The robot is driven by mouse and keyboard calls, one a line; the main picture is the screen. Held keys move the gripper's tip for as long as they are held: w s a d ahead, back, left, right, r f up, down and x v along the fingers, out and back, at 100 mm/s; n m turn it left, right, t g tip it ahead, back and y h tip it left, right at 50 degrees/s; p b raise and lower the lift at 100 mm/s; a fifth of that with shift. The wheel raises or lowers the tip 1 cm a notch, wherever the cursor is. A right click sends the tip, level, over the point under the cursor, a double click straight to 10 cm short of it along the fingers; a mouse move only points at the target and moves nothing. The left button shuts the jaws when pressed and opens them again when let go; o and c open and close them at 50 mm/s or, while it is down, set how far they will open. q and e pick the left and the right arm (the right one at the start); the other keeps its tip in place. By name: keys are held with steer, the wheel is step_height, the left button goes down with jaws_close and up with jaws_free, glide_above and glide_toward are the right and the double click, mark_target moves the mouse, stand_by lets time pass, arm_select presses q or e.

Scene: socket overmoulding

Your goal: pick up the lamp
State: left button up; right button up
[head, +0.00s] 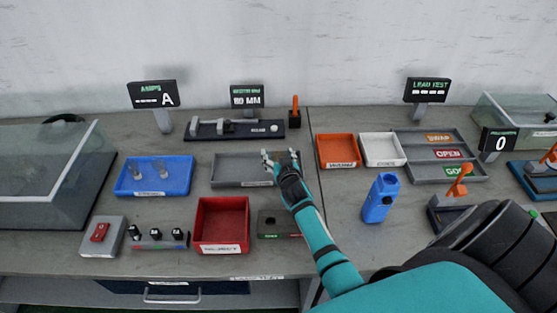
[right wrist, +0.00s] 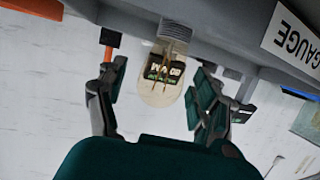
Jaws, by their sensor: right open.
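A lamp (right wrist: 160,88) with a clear bulb and a threaded metal base shows in the right wrist view, between the two fingers. That view is upside down, and the lamp's base points to the grey surface. My right gripper (head: 281,155) is open over the right part of the grey tray (head: 228,171) in the head view. It also shows in the right wrist view (right wrist: 160,90), with its fingers apart on either side of the lamp and a visible gap. The gripper largely hides this lamp in the head view. My left gripper is not in view.
A blue tray (head: 133,187) at the left holds clear lamps (head: 160,170). A red bin (head: 221,228) and a dark block (head: 270,218) stand in front of the grey tray. A gauge (head: 215,131) is behind it. An orange tray (head: 337,150) and a blue bottle (head: 380,200) are at the right.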

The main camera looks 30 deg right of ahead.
steer(key=shift+s, duration=0.1)
steer(key=shift+c, duration=0.3)
steer(key=c, duration=1.1)
steer(key=shift+r, duration=0.2)
